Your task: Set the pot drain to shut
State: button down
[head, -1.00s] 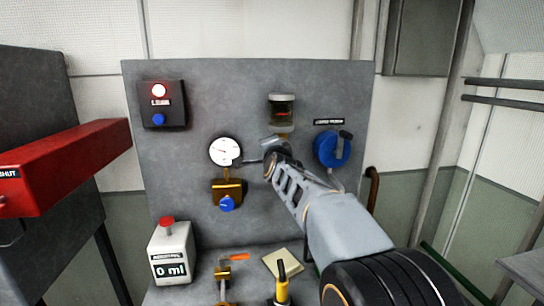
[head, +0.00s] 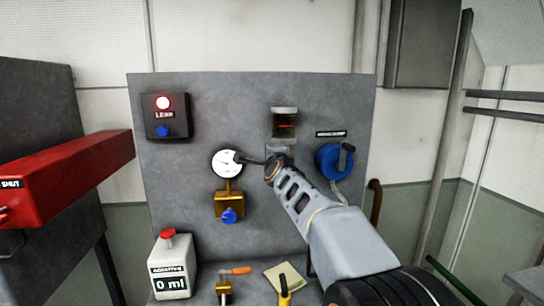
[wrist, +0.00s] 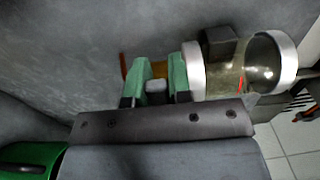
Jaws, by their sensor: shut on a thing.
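The pot (head: 285,127) is a glass bowl with pale metal end caps, mounted on the grey panel above my gripper's end. It also shows in the wrist view (wrist: 230,68), right beside my fingers, with a red mark inside. My gripper (wrist: 155,78) has green fingers, shut on a small grey piece (wrist: 156,87) at the pot's lower end, which looks like the pot drain. Brass shows behind it. In the head view my gripper's end hides the drain, so its setting cannot be read.
A round gauge (head: 227,163) and a brass valve with a blue knob (head: 229,216) are left of my gripper. A blue round part with a dark handle (head: 334,161) is close on the right. A notepad (head: 285,276) lies below.

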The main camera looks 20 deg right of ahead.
jog(key=c, duration=1.1)
grip_release()
jog(key=shift+o, duration=0.3)
jog(key=shift+r, duration=0.1)
jog(key=shift+r, duration=0.1)
